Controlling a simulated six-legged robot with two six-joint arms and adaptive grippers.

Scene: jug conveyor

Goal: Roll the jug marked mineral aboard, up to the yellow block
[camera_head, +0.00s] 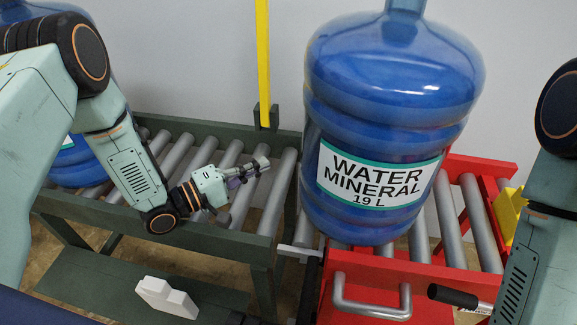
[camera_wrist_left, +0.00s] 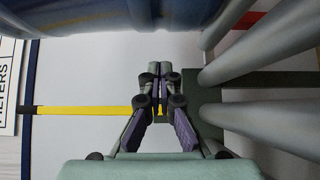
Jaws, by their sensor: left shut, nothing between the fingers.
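The blue jug labelled "WATER MINERAL 19 L" (camera_head: 390,75) stands upright on rollers, mostly over the red frame (camera_head: 485,160) and close to its joint with the green conveyor (camera_head: 215,135). The yellow block (camera_head: 510,215) sits at the right end of the red frame, partly hidden by my right arm, with bare rollers between it and the jug. My left gripper (camera_head: 246,171) is shut and empty above the green conveyor's rollers, left of the jug and apart from it. It also shows in the left wrist view (camera_wrist_left: 160,112). My right gripper is out of the picture.
Another blue jug (camera_head: 75,160) stands at the far left, mostly behind my left arm. A yellow post (camera_head: 262,65) rises at the green conveyor's back edge. A white stepped block (camera_head: 166,297) lies low in front.

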